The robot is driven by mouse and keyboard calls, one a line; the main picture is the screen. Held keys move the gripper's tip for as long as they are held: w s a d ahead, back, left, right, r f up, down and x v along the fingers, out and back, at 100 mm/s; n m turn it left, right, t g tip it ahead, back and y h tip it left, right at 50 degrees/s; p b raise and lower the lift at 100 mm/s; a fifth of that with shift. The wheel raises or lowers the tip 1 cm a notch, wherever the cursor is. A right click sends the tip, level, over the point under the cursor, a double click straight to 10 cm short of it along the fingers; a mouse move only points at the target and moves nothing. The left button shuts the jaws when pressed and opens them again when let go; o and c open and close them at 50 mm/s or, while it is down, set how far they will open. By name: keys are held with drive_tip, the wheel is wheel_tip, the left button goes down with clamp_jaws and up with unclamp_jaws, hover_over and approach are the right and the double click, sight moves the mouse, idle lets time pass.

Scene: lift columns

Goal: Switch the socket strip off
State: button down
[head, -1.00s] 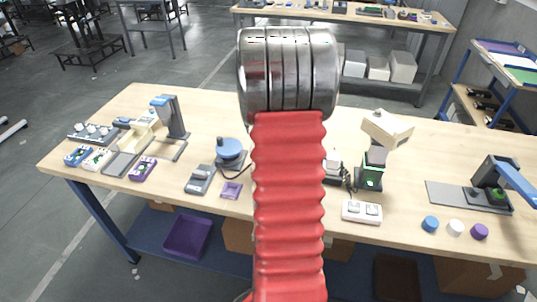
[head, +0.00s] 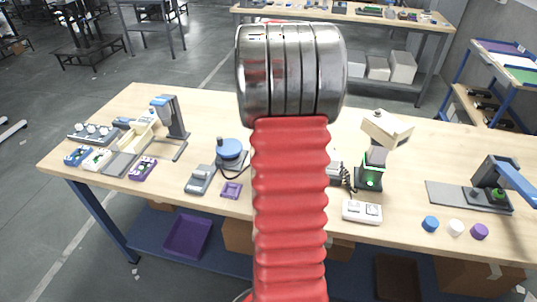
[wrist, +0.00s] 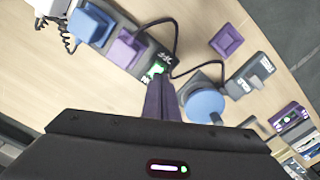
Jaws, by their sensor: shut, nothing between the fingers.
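The dark socket strip (wrist: 128,65) shows in the wrist view, running from the upper left to the middle. A blue plug (wrist: 90,25) and a purple plug (wrist: 125,49) sit in it, with dark cables. A green-lit switch (wrist: 155,69) is at its near end, beside small white lettering. My gripper (wrist: 158,82) is shut and empty, its fingertips right at the lit switch and partly covering it. I cannot tell whether they touch it. In the head view my red arm hides the strip and the gripper.
A blue round device (wrist: 205,105), a purple square tray (wrist: 227,40) and a grey switch box (wrist: 250,76) lie to the right of the strip. In the head view, a white two-button box (head: 362,211) and a green-lit stand (head: 369,179) are right of my arm.

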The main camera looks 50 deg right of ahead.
drive_tip(key=shift+r, duration=0.9)
drive_tip(key=shift+s+a+f+m, duration=0.15)
drive_tip(key=shift+s+a+f, duration=0.1)
drive_tip(key=shift+f, duration=0.25)
drive_tip(key=shift+s+a+f+m, duration=0.15)
drive_tip(key=shift+s+a+f, duration=0.1)
drive_tip(key=shift+f, duration=0.25)
drive_tip(key=s+a+r+n+t, duration=0.2)
drive_tip(key=a+r, duration=0.1)
drive_tip(key=a, duration=1)
drive_tip(key=s+a+r+n+t, duration=0.1)
drive_tip(key=s+a+r+n, duration=0.1)
drive_tip(key=a, duration=1.2)
drive_tip(key=s+a+r+n+t, duration=0.2)
drive_tip(key=a+r+n, duration=0.2)
drive_tip(key=a, duration=0.9)
drive_tip(key=shift+s+a+r+t, duration=0.2)
drive_tip(key=shift+a+r+t, duration=0.05)
drive_tip(key=shift+r+t, duration=0.05)
